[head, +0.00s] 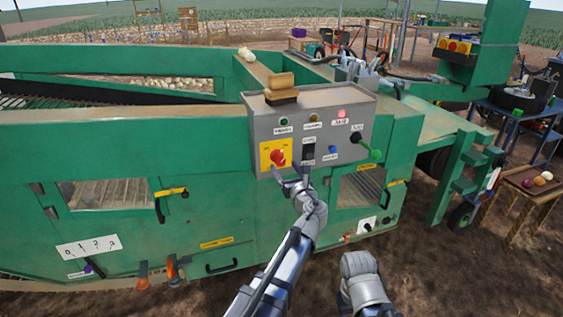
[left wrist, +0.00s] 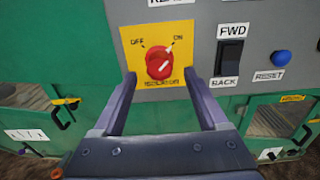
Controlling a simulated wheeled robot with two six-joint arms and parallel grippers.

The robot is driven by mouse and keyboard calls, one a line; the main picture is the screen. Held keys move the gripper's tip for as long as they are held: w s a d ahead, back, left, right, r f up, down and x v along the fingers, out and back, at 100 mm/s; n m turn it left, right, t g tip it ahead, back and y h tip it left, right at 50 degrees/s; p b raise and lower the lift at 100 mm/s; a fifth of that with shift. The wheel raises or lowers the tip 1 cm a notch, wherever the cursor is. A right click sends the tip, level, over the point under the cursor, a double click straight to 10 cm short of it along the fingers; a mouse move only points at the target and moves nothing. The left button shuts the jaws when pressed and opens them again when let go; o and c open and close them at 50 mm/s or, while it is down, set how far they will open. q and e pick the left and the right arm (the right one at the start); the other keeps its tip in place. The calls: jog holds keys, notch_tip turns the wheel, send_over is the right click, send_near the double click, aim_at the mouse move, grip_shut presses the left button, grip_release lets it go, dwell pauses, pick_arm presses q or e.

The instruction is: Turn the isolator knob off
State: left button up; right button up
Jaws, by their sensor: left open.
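The isolator knob (head: 277,157) is red and sits on a yellow plate (head: 264,148) at the lower left of the grey control box (head: 350,108). In the left wrist view the knob (left wrist: 159,66) has OFF marked at its upper left and ON at its upper right. Its white line points up and right, towards ON. My left gripper (head: 291,172) is just below and in front of the knob. In the left wrist view its two fingers (left wrist: 165,88) are apart, one on each side below the knob, with nothing between them.
Right of the knob are a black FWD/BACK rocker switch (left wrist: 229,57) and a blue RESET button (left wrist: 281,58). The green machine body (head: 215,200) surrounds the box. Brown soil lies in front.

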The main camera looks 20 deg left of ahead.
aim_at(281, 162)
pick_arm(q)
jog(key=x, duration=0.5)
grip_shut()
dwell(0.5)
